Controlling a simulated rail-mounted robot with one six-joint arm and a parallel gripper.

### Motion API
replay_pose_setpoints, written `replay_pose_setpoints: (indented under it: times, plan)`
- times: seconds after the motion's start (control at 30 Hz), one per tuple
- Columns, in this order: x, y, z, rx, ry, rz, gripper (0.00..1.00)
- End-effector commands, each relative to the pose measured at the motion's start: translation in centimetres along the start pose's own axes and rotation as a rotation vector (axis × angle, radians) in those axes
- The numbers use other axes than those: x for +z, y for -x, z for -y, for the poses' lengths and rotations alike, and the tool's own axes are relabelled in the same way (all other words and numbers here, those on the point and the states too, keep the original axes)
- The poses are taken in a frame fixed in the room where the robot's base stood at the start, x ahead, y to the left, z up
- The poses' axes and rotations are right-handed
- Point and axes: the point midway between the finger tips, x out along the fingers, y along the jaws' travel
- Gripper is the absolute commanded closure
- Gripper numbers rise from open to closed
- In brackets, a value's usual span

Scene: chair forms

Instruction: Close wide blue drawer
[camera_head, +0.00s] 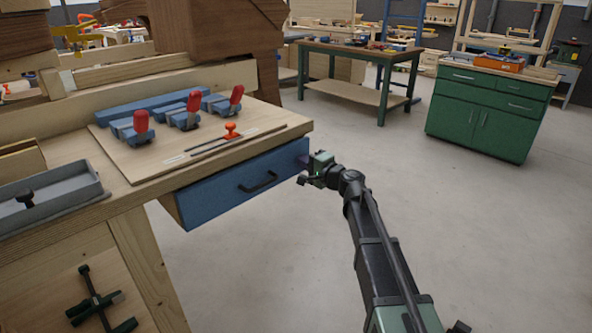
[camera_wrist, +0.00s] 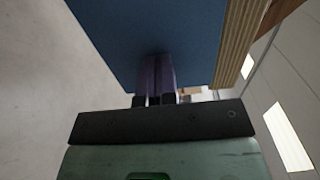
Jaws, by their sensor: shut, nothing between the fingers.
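The wide blue drawer (camera_head: 240,187) hangs under the wooden workbench top and is partly open, its front standing out from the bench.
On the workbench top (camera_head: 130,165) lie a board with red-handled clamps (camera_head: 187,118) and a grey tray (camera_head: 45,200). A green cabinet (camera_head: 485,110) and a green-legged table (camera_head: 360,65) stand farther back. The floor right of the drawer is clear.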

Motion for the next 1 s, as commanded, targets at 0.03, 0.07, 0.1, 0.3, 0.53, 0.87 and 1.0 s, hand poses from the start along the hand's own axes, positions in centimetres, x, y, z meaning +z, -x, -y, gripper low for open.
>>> replay_pose_setpoints:
  times: [0.03,0.07,0.1,0.3,0.53,0.87,1.0]
  plan:
    - [-0.5,-0.1,0.0,0.000,0.000,-0.007,1.00]
    - [-0.7,-0.2,0.0,0.000,0.000,-0.010,1.00]
    - [-0.9,-0.2,0.0,0.000,0.000,-0.013,1.00]
    - [-1.3,-0.4,0.1,-0.001,-0.001,-0.019,1.00]
    - [-1.4,-0.6,0.1,-0.003,-0.002,-0.020,1.00]
    - [-0.8,3.6,0.2,-0.002,0.001,-0.018,1.00]
    - [-0.6,7.9,0.1,-0.001,0.003,-0.017,1.00]
